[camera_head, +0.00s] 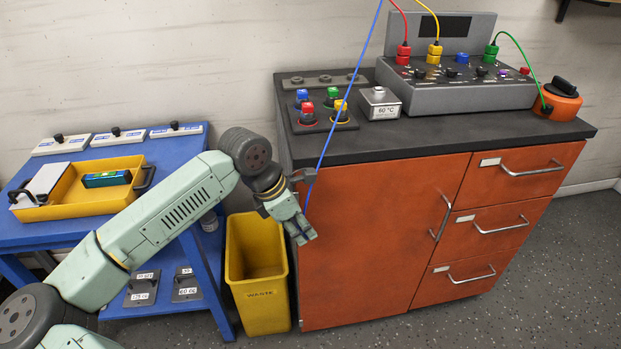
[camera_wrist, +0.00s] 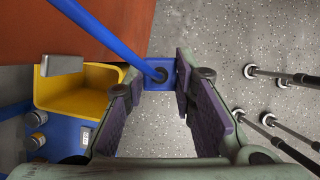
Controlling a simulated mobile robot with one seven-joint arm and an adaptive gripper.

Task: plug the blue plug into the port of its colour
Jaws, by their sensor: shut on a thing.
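My gripper (camera_head: 305,207) is in front of the orange cabinet's left side, below its worktop. In the wrist view the blue plug (camera_wrist: 159,76) is between the fingertips, and my gripper (camera_wrist: 157,82) is shut on it. A thick blue cable (camera_wrist: 105,35) leads from it. In the head view the plug is mostly hidden by the fingers, and its cable (camera_head: 348,92) runs up past the top edge. The grey console (camera_head: 425,102) stands on the worktop. A blue port (camera_head: 462,58) with no cable sits on it, between the yellow plug (camera_head: 434,52) and the green plug (camera_head: 490,53).
A red plug (camera_head: 403,52) sits at the console's left. A block with coloured caps (camera_head: 320,120), a "60 °C" box (camera_head: 380,104) and an orange canister (camera_head: 560,100) share the worktop (camera_head: 450,133). A yellow waste bin (camera_head: 262,305) and blue table (camera_head: 190,148) stand left.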

